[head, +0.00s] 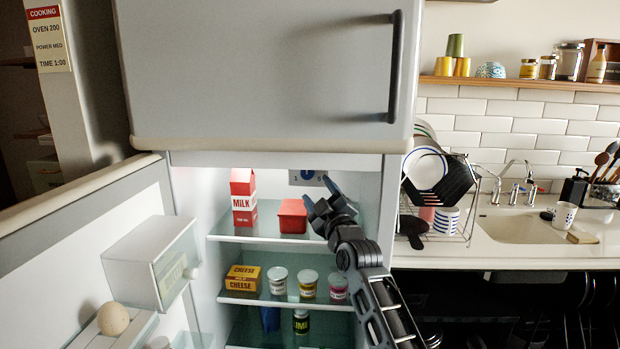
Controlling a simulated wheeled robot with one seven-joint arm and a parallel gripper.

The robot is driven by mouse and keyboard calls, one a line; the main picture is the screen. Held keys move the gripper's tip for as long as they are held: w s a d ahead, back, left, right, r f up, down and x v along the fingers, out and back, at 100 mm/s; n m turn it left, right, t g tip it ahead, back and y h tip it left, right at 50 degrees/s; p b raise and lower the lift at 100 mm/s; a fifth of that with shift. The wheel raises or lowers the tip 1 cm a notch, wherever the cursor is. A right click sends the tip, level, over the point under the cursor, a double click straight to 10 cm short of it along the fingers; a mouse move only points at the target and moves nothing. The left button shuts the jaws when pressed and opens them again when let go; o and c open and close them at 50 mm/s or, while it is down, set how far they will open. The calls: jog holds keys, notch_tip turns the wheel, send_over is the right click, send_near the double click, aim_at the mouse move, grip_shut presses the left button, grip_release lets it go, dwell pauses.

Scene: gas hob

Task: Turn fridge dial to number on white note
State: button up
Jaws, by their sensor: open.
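The fridge dial (307,174) is a small blue knob on a grey panel at the top inside the open fridge. Small marks flank it, and its setting is too small to read. My gripper (316,190) is open just below and right of the dial, with its fingers pointing up and left. One finger overlaps the panel's right part; I cannot tell whether it touches. A pale note (50,42) with a red header hangs at the upper left. It reads COOKING, OVEN 200, POWER MED, TIME 1:00. No other note with a number is in view.
A milk carton (243,198) and a red tub (292,216) stand on the upper shelf below the dial. A cheese box (243,278) and jars are lower. The fridge door (80,235) stands open at left; the closed upper door (260,70) is above.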

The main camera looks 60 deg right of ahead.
aim_at(306, 174)
jog(key=p+x, duration=0.2)
jog(key=x, duration=0.4)
jog(key=shift+w+d, duration=0.15)
jog(key=shift+w, duration=0.05)
jog(key=shift+c, duration=0.3)
jog(key=c, duration=1)
jog(key=shift+o, duration=0.2)
jog(key=shift+w+m+p, duration=0.1)
jog(key=shift+m+p, duration=0.2)
jog(key=shift+m, duration=0.1)
